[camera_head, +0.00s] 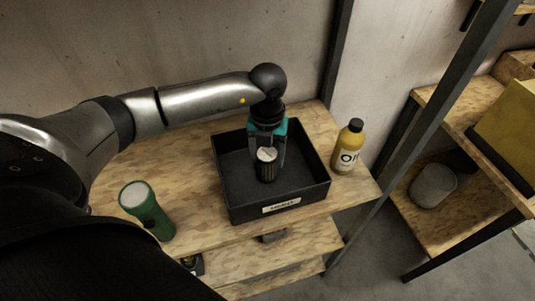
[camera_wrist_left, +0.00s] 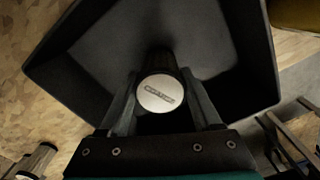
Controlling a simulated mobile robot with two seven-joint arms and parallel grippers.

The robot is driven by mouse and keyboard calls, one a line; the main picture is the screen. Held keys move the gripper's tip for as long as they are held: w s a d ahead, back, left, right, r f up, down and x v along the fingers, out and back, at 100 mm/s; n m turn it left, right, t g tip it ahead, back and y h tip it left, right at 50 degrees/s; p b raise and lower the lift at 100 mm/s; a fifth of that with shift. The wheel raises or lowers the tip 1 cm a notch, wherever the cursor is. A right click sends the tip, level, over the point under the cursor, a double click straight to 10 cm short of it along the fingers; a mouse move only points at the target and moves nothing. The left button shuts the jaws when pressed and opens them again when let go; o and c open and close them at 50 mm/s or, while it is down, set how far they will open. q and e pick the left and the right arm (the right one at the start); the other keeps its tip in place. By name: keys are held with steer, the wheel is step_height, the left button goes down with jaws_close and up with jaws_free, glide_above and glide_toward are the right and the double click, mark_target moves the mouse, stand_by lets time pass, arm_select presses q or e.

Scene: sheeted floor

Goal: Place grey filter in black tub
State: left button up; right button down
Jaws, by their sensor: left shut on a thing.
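The filter (camera_head: 267,169) is a dark ribbed cylinder with a pale grey end face. My left gripper (camera_head: 267,158) points down over the black tub (camera_head: 297,203) and is shut on the filter. The tub is an open square box with a white label on its front wall, standing on a wooden shelf. In the left wrist view the filter's round grey end (camera_wrist_left: 160,93) sits between the two fingers, with the black tub (camera_wrist_left: 110,35) around and below it. Whether the filter touches the tub floor cannot be told. My right gripper is not in view.
A yellow oil bottle (camera_head: 347,148) with a black cap stands just right of the tub. A green torch-like object (camera_head: 147,209) stands at the shelf's left front. A dark metal post (camera_head: 420,125) rises on the right, beside another shelf with a grey container (camera_head: 433,186).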

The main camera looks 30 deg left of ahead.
arm_select(q)
steer(key=shift+f, duration=0.1)
steer(key=o, duration=1.4)
step_height(320, 180, up, 12)
steer(key=shift+r+b, duration=0.2)
steer(key=shift+b, duration=0.15)
